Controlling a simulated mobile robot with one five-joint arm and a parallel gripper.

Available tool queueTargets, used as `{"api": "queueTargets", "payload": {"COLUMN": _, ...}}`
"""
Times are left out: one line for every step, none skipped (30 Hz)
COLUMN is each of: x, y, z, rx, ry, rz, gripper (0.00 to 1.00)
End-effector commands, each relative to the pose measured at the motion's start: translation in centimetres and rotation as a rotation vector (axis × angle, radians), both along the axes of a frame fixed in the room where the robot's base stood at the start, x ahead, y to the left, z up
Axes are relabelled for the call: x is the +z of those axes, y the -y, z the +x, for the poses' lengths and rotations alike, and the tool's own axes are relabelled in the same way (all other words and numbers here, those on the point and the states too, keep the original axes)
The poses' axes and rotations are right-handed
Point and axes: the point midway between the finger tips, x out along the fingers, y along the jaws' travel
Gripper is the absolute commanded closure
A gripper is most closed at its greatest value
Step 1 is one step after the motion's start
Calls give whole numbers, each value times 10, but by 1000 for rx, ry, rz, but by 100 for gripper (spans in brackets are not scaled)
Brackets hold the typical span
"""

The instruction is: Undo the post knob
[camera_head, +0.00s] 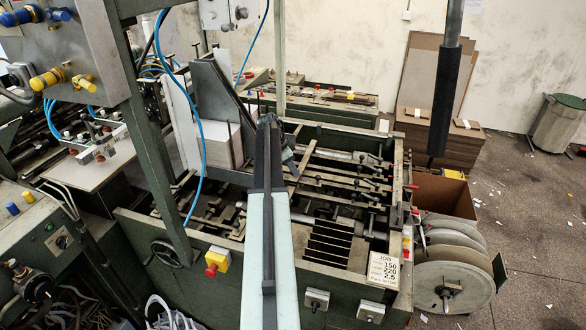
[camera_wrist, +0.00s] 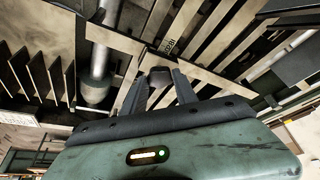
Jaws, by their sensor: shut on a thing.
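The post knob (camera_wrist: 160,76) is a small dark round piece in the wrist view, at the edge of a pale flat bar. My gripper (camera_wrist: 159,86) has one finger on each side of it and is shut on it. In the head view my arm reaches up the middle over the feeder machine (camera_head: 190,242). There the arm's end hides the knob and the fingertips. I cannot tell how far the knob is turned.
A steel rod with a round end (camera_wrist: 96,92) stands close left of the knob. Pale slats lie to the right. In the head view, dark fins (camera_head: 328,245) and rails crowd the machine bed, and a blue hose (camera_head: 202,130) hangs left of my arm.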

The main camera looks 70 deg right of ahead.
Motion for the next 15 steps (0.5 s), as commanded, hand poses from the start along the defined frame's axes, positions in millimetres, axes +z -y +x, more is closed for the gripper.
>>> {"api": "queueTargets", "payload": {"x": 0, "y": -1, "z": -1, "rx": 13, "ry": 0, "rz": 0, "gripper": 100}}
{"api": "queueTargets", "payload": {"x": 0, "y": -1, "z": -1, "rx": 25, "ry": 0, "rz": 0, "gripper": 100}}
{"api": "queueTargets", "payload": {"x": 0, "y": -1, "z": -1, "rx": 44, "ry": 1, "rz": -1, "gripper": 100}}
{"api": "queueTargets", "payload": {"x": 0, "y": -2, "z": -1, "rx": 60, "ry": 2, "rz": 0, "gripper": 100}}
{"api": "queueTargets", "payload": {"x": 0, "y": -2, "z": -2, "rx": 77, "ry": 1, "rz": 0, "gripper": 100}}
{"api": "queueTargets", "payload": {"x": 0, "y": -2, "z": -2, "rx": 103, "ry": 1, "rz": 0, "gripper": 100}}
{"api": "queueTargets", "payload": {"x": 0, "y": -3, "z": -2, "rx": 125, "ry": 2, "rz": 0, "gripper": 100}}
{"api": "queueTargets", "payload": {"x": 0, "y": -3, "z": -2, "rx": 148, "ry": 2, "rz": 0, "gripper": 100}}
{"api": "queueTargets", "payload": {"x": 0, "y": -3, "z": -3, "rx": 180, "ry": 0, "rz": 0, "gripper": 100}}
{"api": "queueTargets", "payload": {"x": 0, "y": -3, "z": -3, "rx": 206, "ry": 1, "rz": -1, "gripper": 100}}
{"api": "queueTargets", "payload": {"x": 0, "y": -3, "z": -3, "rx": 234, "ry": 1, "rz": -1, "gripper": 100}}
{"api": "queueTargets", "payload": {"x": 0, "y": -4, "z": -3, "rx": 270, "ry": 1, "rz": 0, "gripper": 100}}
{"api": "queueTargets", "payload": {"x": 0, "y": -4, "z": -4, "rx": 298, "ry": 2, "rz": -1, "gripper": 100}}
{"api": "queueTargets", "payload": {"x": 0, "y": -4, "z": -4, "rx": 328, "ry": 1, "rz": -1, "gripper": 100}}
{"api": "queueTargets", "payload": {"x": 0, "y": -4, "z": -5, "rx": 365, "ry": 1, "rz": 1, "gripper": 100}}
